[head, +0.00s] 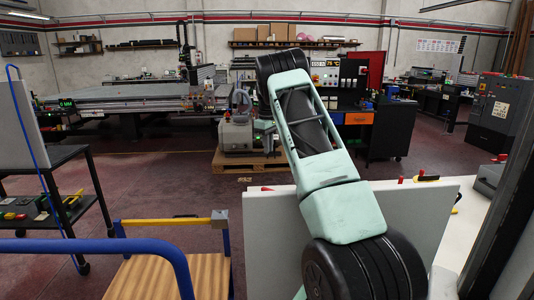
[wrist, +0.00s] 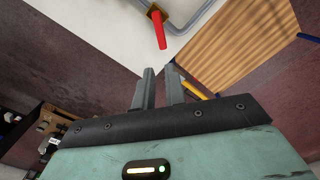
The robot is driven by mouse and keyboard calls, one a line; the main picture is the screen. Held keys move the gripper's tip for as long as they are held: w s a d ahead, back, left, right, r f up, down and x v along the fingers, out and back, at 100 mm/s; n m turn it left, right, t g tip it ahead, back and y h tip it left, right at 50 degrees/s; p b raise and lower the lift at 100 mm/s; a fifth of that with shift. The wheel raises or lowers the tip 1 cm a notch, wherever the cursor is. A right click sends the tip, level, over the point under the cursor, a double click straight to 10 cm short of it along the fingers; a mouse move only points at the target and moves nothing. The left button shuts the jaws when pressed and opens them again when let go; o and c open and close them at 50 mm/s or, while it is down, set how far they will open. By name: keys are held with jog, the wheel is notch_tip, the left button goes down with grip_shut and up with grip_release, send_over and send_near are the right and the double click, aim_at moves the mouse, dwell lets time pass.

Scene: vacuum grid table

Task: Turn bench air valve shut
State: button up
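The air valve shows in the wrist view as a red lever handle (wrist: 159,30) on a small brass-coloured body (wrist: 153,10), by a grey pipe (wrist: 183,24) and a white surface. My gripper (wrist: 160,75) has its two grey fingers apart with nothing between them. The red lever lies beyond the fingertips, near the top of the wrist view, and is not touching them. I cannot make out the valve for certain in the head view.
A white upright panel (head: 270,240) stands behind my arm, with a white bench top (head: 478,215) at right. A cart with a wooden deck (head: 150,278) and blue rail (head: 100,246) is front left. A black shelf trolley (head: 75,208) stands left. Red floor lies open beyond.

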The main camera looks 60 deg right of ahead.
jog(key=f+g+h, duration=0.1)
jog(key=s+a+f+n+g+h+p, duration=0.1)
jog(key=a+f+n+g+p, duration=0.1)
jog(key=f, duration=0.1)
jog(key=shift+s+a+h, duration=0.1)
jog(key=shift+s+h, duration=0.3)
grip_shut()
jog(key=w+a+f+n+t+h+p, duration=0.25)
jog(key=a+f+n+h+p, duration=0.35)
jog(key=a+n, duration=0.85)
jog(key=shift+n+t, duration=0.35)
jog(key=shift+n, duration=0.4)
jog(key=p+x, duration=0.1)
jog(key=x, duration=0.6)
jog(key=s+p+x, duration=0.1)
jog(key=x, duration=0.3)
jog(key=shift+d+p, duration=0.3)
jog(key=shift+d, duration=0.15)
jog(key=d+p, duration=0.1)
jog(key=d, duration=0.1)
jog(key=shift+d+r+p, duration=0.1)
jog(key=shift+d+p, duration=0.15)
jog(key=shift+p, duration=0.1)
jog(key=shift+w+d+f, duration=0.1)
jog(key=shift+d+f, duration=0.1)
jog(key=shift+d, duration=0.55)
